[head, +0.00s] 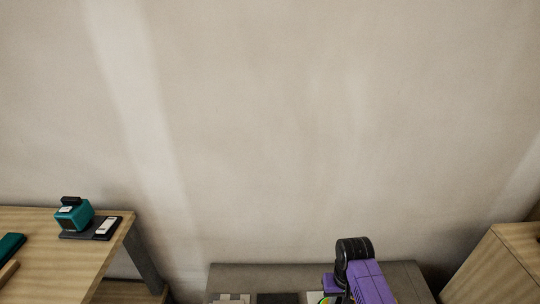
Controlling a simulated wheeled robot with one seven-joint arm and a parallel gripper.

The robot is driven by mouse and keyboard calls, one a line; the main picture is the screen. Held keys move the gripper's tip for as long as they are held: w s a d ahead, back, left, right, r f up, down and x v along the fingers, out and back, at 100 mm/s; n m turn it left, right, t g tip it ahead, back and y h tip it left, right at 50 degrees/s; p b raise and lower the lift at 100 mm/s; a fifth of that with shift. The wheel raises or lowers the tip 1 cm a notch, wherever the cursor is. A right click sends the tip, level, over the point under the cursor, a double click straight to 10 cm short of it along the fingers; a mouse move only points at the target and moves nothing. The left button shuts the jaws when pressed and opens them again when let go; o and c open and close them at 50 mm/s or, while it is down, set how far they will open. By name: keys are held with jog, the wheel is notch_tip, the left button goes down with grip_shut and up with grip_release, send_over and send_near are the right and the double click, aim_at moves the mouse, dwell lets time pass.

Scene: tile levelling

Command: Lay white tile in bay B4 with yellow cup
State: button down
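A low grey-brown bench (235,277) stands against the wall at the bottom of the head view. Cut off by the lower edge are a pale, stepped patch (232,299), a dark square (277,299) and a pale piece (313,297). I cannot tell whether any of these is the white tile or bay B4. No yellow cup can be made out. My purple and black arm reaches over the bench's right half and hides part of it. My gripper does not show.
A wooden table (50,245) at the left holds a teal device (74,215) beside a dark flat plate with a white label. A wooden cabinet (495,268) stands at the right. A bare beige wall (270,120) fills the back.

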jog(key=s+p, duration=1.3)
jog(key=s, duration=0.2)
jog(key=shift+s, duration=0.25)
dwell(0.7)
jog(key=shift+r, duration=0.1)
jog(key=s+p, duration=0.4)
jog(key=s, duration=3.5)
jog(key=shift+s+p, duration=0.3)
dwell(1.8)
